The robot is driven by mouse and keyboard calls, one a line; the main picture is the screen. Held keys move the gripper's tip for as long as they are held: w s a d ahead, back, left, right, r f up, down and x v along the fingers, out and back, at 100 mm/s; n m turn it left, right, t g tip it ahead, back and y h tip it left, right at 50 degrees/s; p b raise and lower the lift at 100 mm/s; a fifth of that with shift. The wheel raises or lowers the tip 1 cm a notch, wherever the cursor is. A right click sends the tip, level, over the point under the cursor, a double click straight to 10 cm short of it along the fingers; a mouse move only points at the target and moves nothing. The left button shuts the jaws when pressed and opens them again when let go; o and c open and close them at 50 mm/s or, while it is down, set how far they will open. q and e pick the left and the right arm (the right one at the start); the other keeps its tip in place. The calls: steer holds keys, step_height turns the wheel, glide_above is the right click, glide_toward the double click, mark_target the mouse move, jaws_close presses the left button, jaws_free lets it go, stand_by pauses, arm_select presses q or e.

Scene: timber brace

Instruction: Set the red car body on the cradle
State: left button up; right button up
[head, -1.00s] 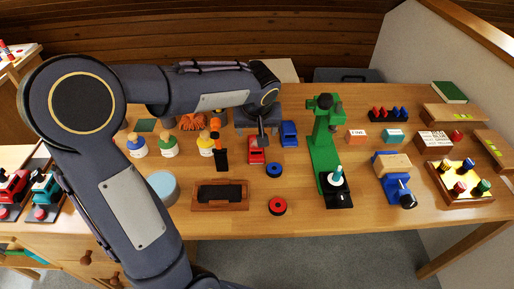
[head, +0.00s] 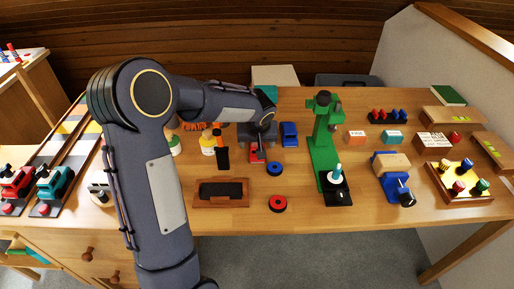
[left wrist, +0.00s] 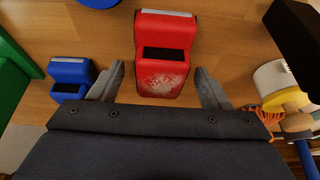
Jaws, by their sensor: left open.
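The red car body (head: 257,156) is on the table below my left gripper (head: 261,144), which partly hides it in the head view. In the left wrist view the red car body (left wrist: 163,55) lies between the two fingers of the left gripper (left wrist: 160,85). The fingers are spread with a gap on each side of it, so the gripper is open and empty. A grey block-like thing (head: 244,134) stands just behind the red body, partly covered by my arm; I cannot tell whether it is the cradle. My right gripper is not in view.
A blue car body (head: 289,134) is just right of the red one. A blue ring (head: 274,168), a red ring (head: 278,204) and a wooden tray with a dark pad (head: 221,204) lie in front. A green press (head: 322,150) stands to the right. Bottles (head: 208,144) stand left.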

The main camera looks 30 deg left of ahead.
arm_select(q)
steer(key=shift+r, duration=0.1)
steer(key=c, duration=1.2)
